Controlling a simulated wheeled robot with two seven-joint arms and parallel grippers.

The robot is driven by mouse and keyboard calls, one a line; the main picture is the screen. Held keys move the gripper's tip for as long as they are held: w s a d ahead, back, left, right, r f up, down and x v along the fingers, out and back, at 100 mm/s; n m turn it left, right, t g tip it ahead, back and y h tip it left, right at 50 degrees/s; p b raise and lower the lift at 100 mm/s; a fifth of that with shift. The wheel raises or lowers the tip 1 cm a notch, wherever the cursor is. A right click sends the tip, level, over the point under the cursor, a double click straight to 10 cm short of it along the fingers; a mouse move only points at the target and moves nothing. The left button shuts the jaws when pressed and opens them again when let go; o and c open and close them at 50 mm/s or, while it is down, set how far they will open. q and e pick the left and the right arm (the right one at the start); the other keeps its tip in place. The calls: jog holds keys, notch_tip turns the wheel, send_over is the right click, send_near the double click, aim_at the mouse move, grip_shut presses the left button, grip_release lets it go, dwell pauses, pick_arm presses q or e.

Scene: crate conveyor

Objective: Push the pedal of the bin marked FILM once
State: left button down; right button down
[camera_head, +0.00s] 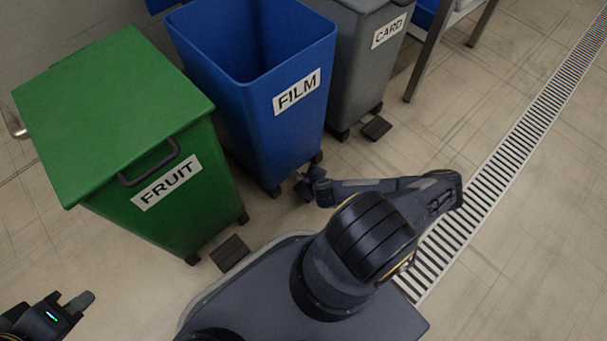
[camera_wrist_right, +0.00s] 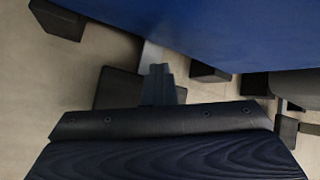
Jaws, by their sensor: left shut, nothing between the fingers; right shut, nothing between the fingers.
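The blue bin marked FILM (camera_head: 255,95) stands in the middle of the back row, its top open and its inside showing. Part of a raised blue lid shows behind it at the top edge. My right gripper (camera_head: 303,188) is shut and empty, low at the front foot of this bin. In the right wrist view, my right gripper's fingers (camera_wrist_right: 160,84) overlap the dark pedal (camera_wrist_right: 117,90) below the blue bin wall (camera_wrist_right: 230,30); they appear to be on it. The head view mostly hides this pedal. My left gripper (camera_head: 78,304) is shut and empty at bottom left, away from the bins.
A green bin marked FRUIT (camera_head: 115,100), lid closed, stands left, with its pedal (camera_head: 230,252) in front. A grey bin marked CARD (camera_head: 355,75) stands right, with its pedal (camera_head: 376,128). A floor drain grate (camera_head: 510,150) runs along the right. Floor there is clear.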

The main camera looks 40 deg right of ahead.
jog(key=shift+s+d+r+p, duration=0.15)
jog(key=shift+s+r+p, duration=0.05)
jog(key=shift+r+p, duration=0.4)
jog(key=shift+s+d+r+p, duration=0.1)
jog(key=shift+s+r+p, duration=0.1)
jog(key=shift+r+p, duration=0.4)
jog(key=shift+r, duration=0.2)
jog(key=shift+w+a, duration=0.1)
jog(key=shift+a, duration=0.05)
jog(key=shift+w, duration=0.1)
jog(key=shift+r, duration=0.25)
notch_tip(320, 180, up, 5)
jog(key=p, duration=0.4)
jog(key=shift+w+a+f, duration=0.1)
jog(key=shift+f, duration=0.1)
